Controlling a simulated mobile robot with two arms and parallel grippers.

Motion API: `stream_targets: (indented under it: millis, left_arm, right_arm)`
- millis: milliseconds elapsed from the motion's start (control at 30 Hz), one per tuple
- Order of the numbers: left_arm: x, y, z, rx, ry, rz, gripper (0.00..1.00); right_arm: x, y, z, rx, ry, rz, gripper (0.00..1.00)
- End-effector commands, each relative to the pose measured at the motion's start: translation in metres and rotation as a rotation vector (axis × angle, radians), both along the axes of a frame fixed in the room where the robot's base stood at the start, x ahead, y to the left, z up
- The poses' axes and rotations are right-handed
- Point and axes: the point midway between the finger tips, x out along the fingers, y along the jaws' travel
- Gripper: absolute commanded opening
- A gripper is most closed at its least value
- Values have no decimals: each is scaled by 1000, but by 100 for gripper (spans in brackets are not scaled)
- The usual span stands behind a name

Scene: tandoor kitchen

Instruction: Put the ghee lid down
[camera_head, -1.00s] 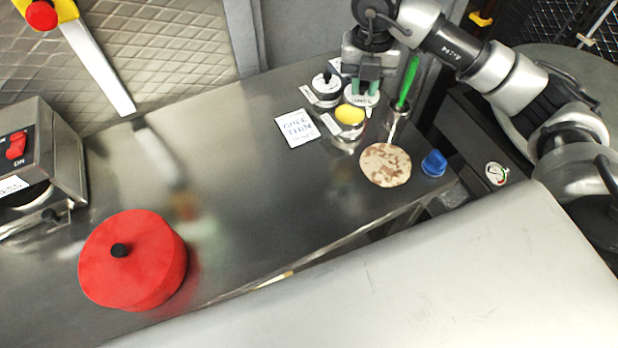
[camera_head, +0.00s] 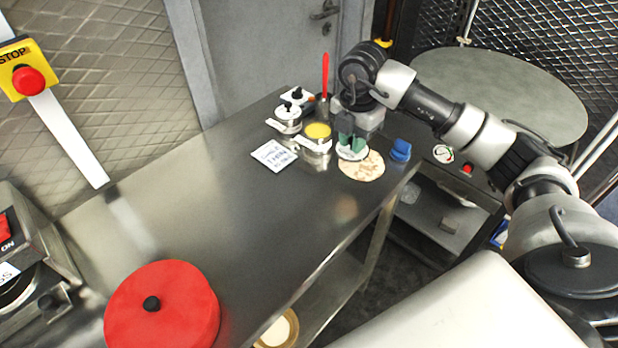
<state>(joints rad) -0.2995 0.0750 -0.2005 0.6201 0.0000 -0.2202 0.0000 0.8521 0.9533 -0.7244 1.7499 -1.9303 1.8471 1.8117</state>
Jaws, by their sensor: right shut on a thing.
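The ghee pot (camera_head: 318,131) stands uncovered near the far right end of the steel counter, with yellow ghee showing. My right gripper (camera_head: 350,141) is shut on the white ghee lid (camera_head: 351,153), to the right of the pot. The lid appears over the far edge of a round, mottled tan disc (camera_head: 363,175) that lies on the counter. I cannot tell whether the lid touches the disc or hangs just above it. My left gripper is not in view.
Two lidded pots (camera_head: 287,116) stand behind the ghee pot, near a red-handled tool (camera_head: 325,75). A white written card (camera_head: 273,156) lies left of it. A blue object (camera_head: 400,150) sits at the right edge. A red round box (camera_head: 162,310) is nearer; the counter (camera_head: 230,215) between is clear.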

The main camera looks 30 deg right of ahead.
Motion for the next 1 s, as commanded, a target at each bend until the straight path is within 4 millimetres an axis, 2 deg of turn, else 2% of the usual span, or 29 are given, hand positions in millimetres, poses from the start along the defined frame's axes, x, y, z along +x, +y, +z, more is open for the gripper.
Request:
stream_targets:
  millis: [33, 200, 400, 567, 800, 1000]
  left_arm:
    - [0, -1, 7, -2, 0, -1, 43]
    - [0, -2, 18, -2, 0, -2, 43]
    - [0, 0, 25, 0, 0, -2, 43]
    - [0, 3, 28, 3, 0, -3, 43]
    - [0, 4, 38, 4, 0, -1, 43]
    - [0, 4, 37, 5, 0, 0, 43]
  right_arm:
    - [5, 13, -4, 4, 4, 5, 0]
    - [21, 49, -28, 4, 4, 5, 0]
    - [34, 77, -48, 1, 3, 2, 0]
    - [37, 83, -57, 0, 3, 1, 0]
    - [37, 83, -90, 0, 4, 2, 0]
    - [37, 83, -95, 0, 1, 2, 0]
